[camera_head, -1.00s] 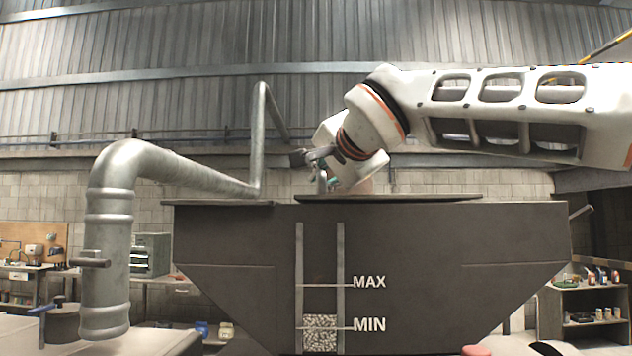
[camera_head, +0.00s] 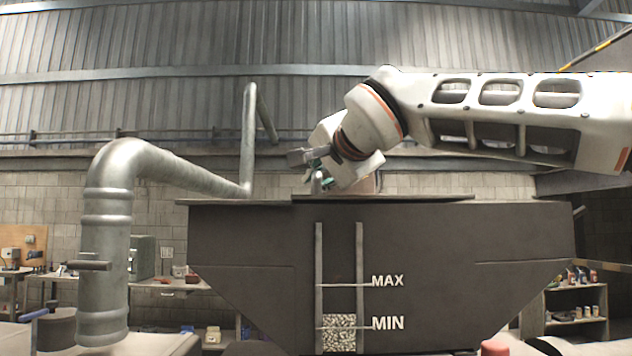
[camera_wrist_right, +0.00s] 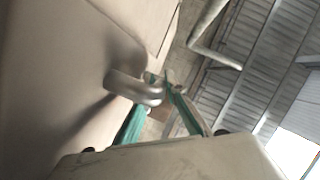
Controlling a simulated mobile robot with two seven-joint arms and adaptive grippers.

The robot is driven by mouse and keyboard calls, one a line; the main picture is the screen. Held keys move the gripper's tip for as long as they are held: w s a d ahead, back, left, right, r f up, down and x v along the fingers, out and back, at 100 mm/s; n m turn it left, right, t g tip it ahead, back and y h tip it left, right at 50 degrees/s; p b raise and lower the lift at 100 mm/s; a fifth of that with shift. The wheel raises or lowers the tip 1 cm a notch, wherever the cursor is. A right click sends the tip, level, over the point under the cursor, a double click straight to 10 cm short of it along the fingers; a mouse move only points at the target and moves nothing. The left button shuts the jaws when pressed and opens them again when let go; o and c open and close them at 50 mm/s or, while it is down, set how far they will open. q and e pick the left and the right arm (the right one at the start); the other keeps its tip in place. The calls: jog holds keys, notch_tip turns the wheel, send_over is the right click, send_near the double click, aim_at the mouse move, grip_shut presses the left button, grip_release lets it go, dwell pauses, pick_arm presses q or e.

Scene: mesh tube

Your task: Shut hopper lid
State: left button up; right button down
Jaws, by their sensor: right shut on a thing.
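The hopper (camera_head: 460,265) is a dark grey bin with a sight window and MAX and MIN marks, in the middle of the head view. Its lid (camera_head: 430,198) shows edge-on as a thin dark panel on the hopper's top; I cannot tell if a small gap is left under it. My right gripper (camera_head: 317,178) is just above the lid's left part. In the right wrist view its teal fingers (camera_wrist_right: 160,88) are shut on a bent metal handle (camera_wrist_right: 125,84) that stands out from the pale lid surface (camera_wrist_right: 45,80). My left gripper is out of view.
A thick grey pipe (camera_head: 108,240) rises at the left front and bends towards the hopper. A bench (camera_head: 170,285) stands behind on the left. A shelf with small containers (camera_head: 578,313) stands on the right. The space above the hopper's right half holds my right arm.

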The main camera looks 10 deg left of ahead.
jog(key=shift+s+a+r, duration=0.1)
jog(key=shift+r, duration=0.15)
jog(key=c, duration=2.3)
grip_release()
jog(key=shift+c, duration=0.2)
jog(key=shift+a+f, duration=0.1)
jog(key=shift+a, duration=0.1)
jog(key=shift+f, duration=0.1)
jog(key=shift+d, duration=0.1)
jog(key=v, duration=1.2)
